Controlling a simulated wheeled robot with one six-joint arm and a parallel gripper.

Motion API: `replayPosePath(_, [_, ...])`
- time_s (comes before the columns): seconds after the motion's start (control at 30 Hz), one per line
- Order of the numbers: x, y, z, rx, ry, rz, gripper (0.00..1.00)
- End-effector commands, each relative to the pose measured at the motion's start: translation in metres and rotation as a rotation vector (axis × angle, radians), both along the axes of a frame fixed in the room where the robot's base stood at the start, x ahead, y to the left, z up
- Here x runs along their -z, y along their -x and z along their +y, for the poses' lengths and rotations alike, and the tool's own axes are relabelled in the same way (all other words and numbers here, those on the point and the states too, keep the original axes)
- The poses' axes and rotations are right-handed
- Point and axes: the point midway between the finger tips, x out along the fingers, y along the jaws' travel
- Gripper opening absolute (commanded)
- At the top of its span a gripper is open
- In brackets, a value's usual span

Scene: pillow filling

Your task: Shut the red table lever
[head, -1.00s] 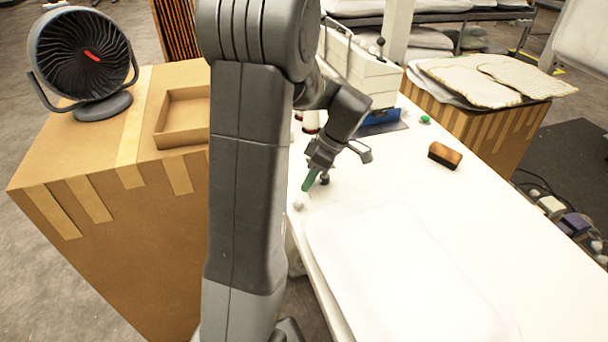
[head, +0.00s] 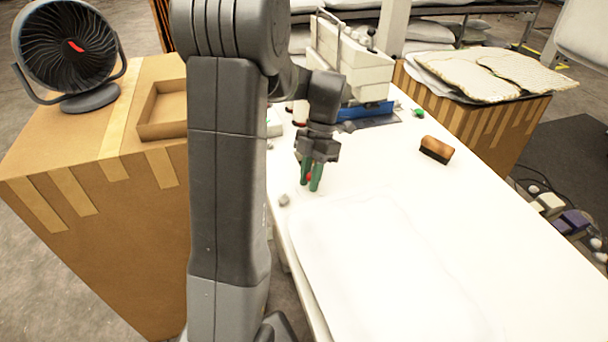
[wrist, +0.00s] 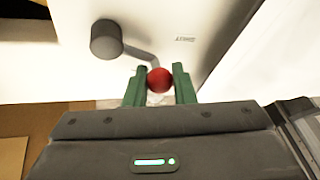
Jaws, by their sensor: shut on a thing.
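The red lever shows in the wrist view as a red ball knob (wrist: 159,80) on a bent grey arm (wrist: 138,54), which runs to a grey round pivot (wrist: 105,40) on the white surface. My gripper (wrist: 158,88) has its two green fingers on either side of the red knob, shut on it. In the head view my gripper (head: 310,178) points down at the white table (head: 400,190) near its left edge, with a bit of red (head: 308,176) showing between the fingers. The lever's arm is mostly hidden there.
A white machine with a blue base (head: 372,110) stands behind my gripper. An orange-and-black block (head: 436,150) lies to the right. A white pillow cover (head: 385,260) lies flat in front. A cardboard box (head: 110,210) with a fan (head: 72,58) stands at left.

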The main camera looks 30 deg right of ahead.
Motion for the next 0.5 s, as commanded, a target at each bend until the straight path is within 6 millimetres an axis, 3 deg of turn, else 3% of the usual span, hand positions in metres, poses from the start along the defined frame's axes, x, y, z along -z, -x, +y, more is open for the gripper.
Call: replayPosePath(0.5, [-0.0003,0.001,-0.0016,-0.07,-0.002,0.0,0.0])
